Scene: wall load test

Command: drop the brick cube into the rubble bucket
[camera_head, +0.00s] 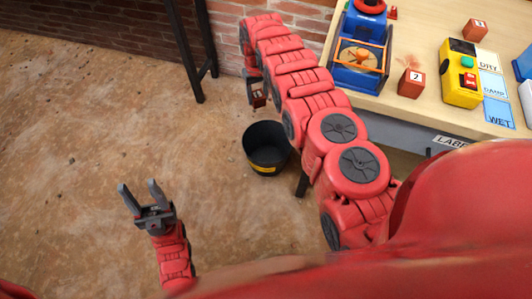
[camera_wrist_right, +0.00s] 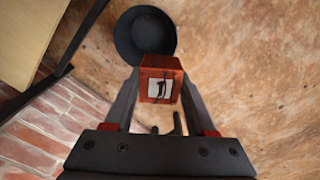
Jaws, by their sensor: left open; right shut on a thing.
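My right gripper (camera_head: 258,98) hangs at the end of the arm that reaches over the floor near the brick wall. In the right wrist view it is shut on a red brick cube (camera_wrist_right: 160,82) with a white label and dark mark. The black rubble bucket (camera_head: 268,163) stands on the floor with a yellow label on its side. In the wrist view the bucket (camera_wrist_right: 122,38) appears beyond the cube, whose top edge overlaps its near rim. The cube is above the floor, outside the bucket. My left gripper (camera_head: 140,195) is open and empty over the floor.
A wooden table (camera_head: 425,110) at the right holds two more red cubes (camera_head: 411,83) (camera_head: 475,30), a yellow device (camera_head: 460,75) and a blue machine (camera_head: 360,55). A black metal leg (camera_head: 190,50) stands by the wall. The floor left of the bucket is clear.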

